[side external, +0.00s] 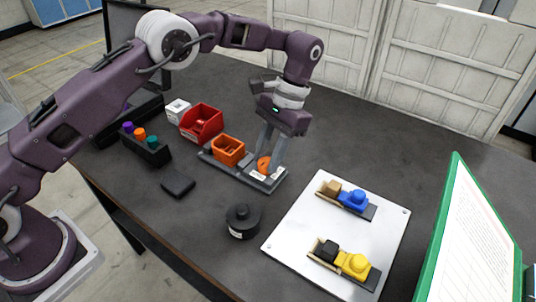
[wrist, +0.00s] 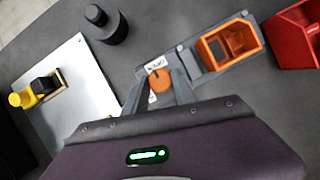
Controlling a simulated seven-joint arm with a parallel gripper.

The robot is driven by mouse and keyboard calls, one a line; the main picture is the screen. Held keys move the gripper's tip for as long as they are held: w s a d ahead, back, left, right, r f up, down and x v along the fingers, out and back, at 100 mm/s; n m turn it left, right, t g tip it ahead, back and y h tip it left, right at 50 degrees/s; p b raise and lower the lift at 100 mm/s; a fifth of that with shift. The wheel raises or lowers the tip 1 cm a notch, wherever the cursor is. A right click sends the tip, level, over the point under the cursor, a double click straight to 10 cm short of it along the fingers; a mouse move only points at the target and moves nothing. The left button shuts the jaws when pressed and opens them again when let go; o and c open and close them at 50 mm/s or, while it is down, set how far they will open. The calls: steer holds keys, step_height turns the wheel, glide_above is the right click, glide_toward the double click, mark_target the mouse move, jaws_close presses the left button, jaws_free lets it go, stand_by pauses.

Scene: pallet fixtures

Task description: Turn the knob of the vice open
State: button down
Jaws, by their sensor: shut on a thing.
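An orange knob (side external: 264,166) sits at the right end of a long grey fixture base (side external: 266,184), and an open-topped orange box (side external: 228,150) is mounted on the same base. On a white plate (side external: 300,218) stand two small vice-like fixtures, one with a blue knob (side external: 357,199), one with a yellow knob (side external: 356,265).
A red bin (side external: 201,122) and a small white box (side external: 177,109) stand behind the fixture. A green-framed board (side external: 455,235) stands at right.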

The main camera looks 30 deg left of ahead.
steer(key=shift+w, duration=0.1)
steer(key=c, duration=1)
jaws_free()
steer(key=shift+c, duration=0.2)
step_height(320, 180, up, 10)
step_height(320, 180, up, 10)
steer(key=n+t+h, duration=0.1)
steer(key=t, duration=0.2)
glide_above(268, 159)
steer(key=s+a, duration=0.4)
steer(key=s+a+r+t, duration=0.2)
steer(key=s+a+r, duration=0.25)
steer(key=s, duration=0.25)
steer(key=s+a+f+n+t, duration=0.1)
steer(key=s+f+t, duration=0.1)
steer(key=s, duration=0.6)
steer(key=s+a+f+n+t, duration=0.1)
steer(key=s+a+f+t, duration=0.1)
steer(key=s, duration=0.7)
steer(key=shift+a+f+t, duration=0.3)
steer(key=shift+f+t, duration=0.2)
steer(key=shift+f, duration=0.25)
